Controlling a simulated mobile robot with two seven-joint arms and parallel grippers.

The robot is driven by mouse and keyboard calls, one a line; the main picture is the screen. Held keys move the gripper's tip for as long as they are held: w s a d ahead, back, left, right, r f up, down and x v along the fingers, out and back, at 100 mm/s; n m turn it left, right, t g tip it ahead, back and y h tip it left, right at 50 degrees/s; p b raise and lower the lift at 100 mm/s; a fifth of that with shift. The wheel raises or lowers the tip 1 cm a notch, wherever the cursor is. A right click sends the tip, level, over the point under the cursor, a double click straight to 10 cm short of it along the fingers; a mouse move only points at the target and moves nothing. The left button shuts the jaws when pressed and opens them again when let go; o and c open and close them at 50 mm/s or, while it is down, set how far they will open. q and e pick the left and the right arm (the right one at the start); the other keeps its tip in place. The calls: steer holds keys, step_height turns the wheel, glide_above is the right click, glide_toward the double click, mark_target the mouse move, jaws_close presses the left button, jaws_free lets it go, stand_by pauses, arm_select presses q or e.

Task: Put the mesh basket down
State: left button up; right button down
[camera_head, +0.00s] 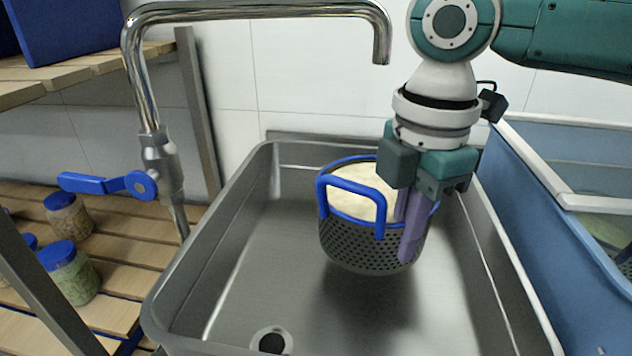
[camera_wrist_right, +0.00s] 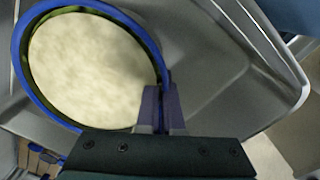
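The mesh basket (camera_head: 365,243) is dark grey and perforated, with a blue rim and a blue handle, and is filled with a pale, cream-coloured mass (camera_head: 352,190). It is upright inside the metal sink (camera_head: 255,265), toward the back right; a shadow lies beneath it and it seems to be off the sink floor. My right gripper (camera_head: 407,238) reaches down from above with its purple fingers closed on the basket's right rim. The right wrist view shows the fingers (camera_wrist_right: 160,110) together at the blue rim (camera_wrist_right: 150,40). My left gripper is not in view.
A chrome tap (camera_head: 150,90) with a blue lever arches over the sink's back left. A drain hole (camera_head: 271,341) is at the sink's front. A blue container (camera_head: 545,230) stands right of the sink. Jars with blue lids (camera_head: 70,270) stand on a wooden shelf at left.

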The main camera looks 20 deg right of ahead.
steer(key=shift+f, duration=0.4)
steer(key=shift+f, duration=0.15)
steer(key=c, duration=1.1)
jaws_free()
steer(key=shift+r, duration=0.35)
step_height(320, 180, up, 12)
steer(key=shift+s+r+p, duration=0.1)
steer(key=shift+r+p, duration=0.15)
steer(key=shift+p, duration=0.5)
